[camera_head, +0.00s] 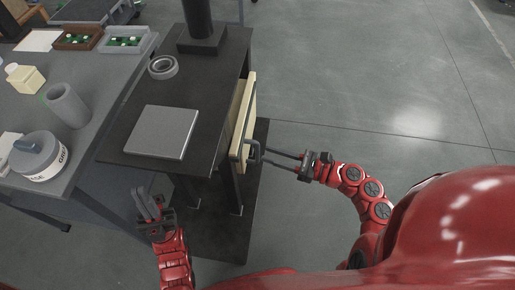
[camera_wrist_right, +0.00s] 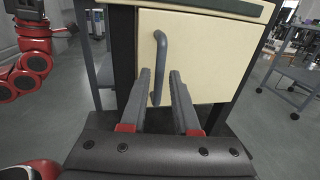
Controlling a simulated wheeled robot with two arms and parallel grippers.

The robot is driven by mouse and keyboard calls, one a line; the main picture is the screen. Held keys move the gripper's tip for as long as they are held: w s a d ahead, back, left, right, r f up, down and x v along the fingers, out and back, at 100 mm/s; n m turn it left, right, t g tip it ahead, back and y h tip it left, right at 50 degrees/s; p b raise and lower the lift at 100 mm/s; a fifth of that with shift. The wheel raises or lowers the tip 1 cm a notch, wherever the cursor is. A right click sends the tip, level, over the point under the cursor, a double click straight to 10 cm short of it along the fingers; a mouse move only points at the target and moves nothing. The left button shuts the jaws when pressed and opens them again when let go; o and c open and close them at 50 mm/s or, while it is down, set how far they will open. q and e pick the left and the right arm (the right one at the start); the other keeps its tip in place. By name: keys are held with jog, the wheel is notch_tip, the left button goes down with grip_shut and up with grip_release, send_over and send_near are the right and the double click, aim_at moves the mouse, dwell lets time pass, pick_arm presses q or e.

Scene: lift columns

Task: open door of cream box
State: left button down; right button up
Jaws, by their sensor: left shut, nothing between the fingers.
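The cream box (camera_head: 243,113) is fixed under the right edge of a dark table in the head view. Its flat cream door (camera_wrist_right: 205,55) fills the upper middle of the right wrist view and looks shut. A grey bar handle (camera_wrist_right: 160,58) stands upright on the door's left part; it also shows in the head view (camera_head: 251,152). My right gripper (camera_wrist_right: 160,78) is open, its fingers pointing at the door. The handle appears between the fingertips; I cannot tell whether they touch it. My left gripper (camera_head: 146,196) is shut and empty, left of the box near the dark table's front edge.
The dark table (camera_head: 215,85) carries a grey flat block (camera_head: 162,132), a grey ring (camera_head: 163,67) and a black column (camera_head: 198,25). A grey workbench (camera_head: 95,120) with trays and containers stands at the left. The floor (camera_head: 380,90) right of the box is clear.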

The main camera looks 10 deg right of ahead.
aim_at(258, 160)
jog(key=x, duration=0.4)
jog(key=shift+w+a, duration=0.25)
jog(key=shift+a, duration=0.1)
jog(key=shift+c, duration=0.3)
grip_shut()
dwell(0.8)
